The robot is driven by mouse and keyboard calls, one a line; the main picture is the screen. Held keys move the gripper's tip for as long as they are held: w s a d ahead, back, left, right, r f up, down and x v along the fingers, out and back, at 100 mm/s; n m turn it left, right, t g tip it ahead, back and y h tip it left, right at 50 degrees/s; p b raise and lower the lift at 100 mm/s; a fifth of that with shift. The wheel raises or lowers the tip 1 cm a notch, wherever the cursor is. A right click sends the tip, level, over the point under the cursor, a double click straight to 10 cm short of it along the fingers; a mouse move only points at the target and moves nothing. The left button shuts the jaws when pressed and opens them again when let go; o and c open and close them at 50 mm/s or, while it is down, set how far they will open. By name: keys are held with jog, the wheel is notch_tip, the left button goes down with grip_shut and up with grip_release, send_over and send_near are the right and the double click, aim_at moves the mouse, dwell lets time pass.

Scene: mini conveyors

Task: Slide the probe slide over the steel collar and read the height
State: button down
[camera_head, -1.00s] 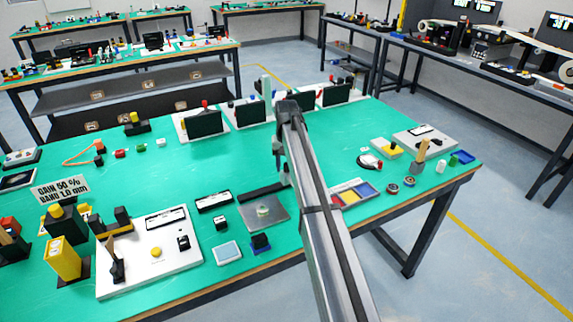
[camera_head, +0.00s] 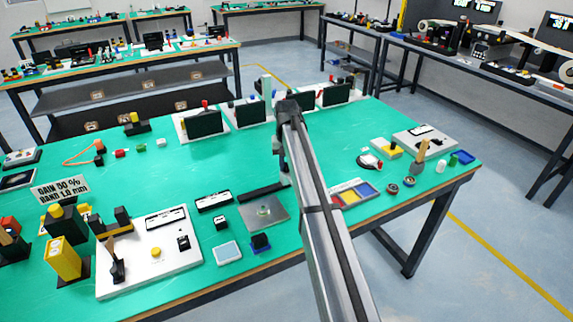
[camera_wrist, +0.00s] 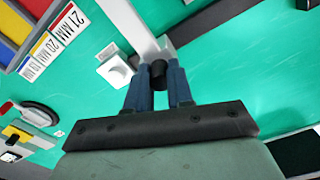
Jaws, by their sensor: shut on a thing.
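My gripper (camera_wrist: 158,80) has its two blue fingers shut on a small black knob (camera_wrist: 158,68), which looks like the handle of the probe slide. The knob stands near one end of a dark rail (camera_wrist: 215,22) beside a grey steel plate (camera_wrist: 132,28). The head view shows the dark rail (camera_head: 262,192) behind the steel plate (camera_head: 272,221). A small round piece, seemingly the steel collar (camera_head: 264,210), sits on the plate, apart from the knob. My arm hides the gripper's fingers and the knob in the head view. The probe tip cannot be made out.
A small white block (camera_wrist: 117,74) stands close to my fingers. A tray (camera_head: 350,194) with coloured compartments and millimetre labels lies right of the plate.

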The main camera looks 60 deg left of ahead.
jog(key=s, duration=1.3)
jog(key=shift+s, duration=0.3)
jog(key=c, duration=1.3)
grip_release()
jog(key=shift+s, duration=0.1)
jog(key=o, duration=0.3)
notch_tip(320, 180, up, 14)
jog(key=shift+w+f, duration=0.15)
jog(key=shift+w, duration=0.1)
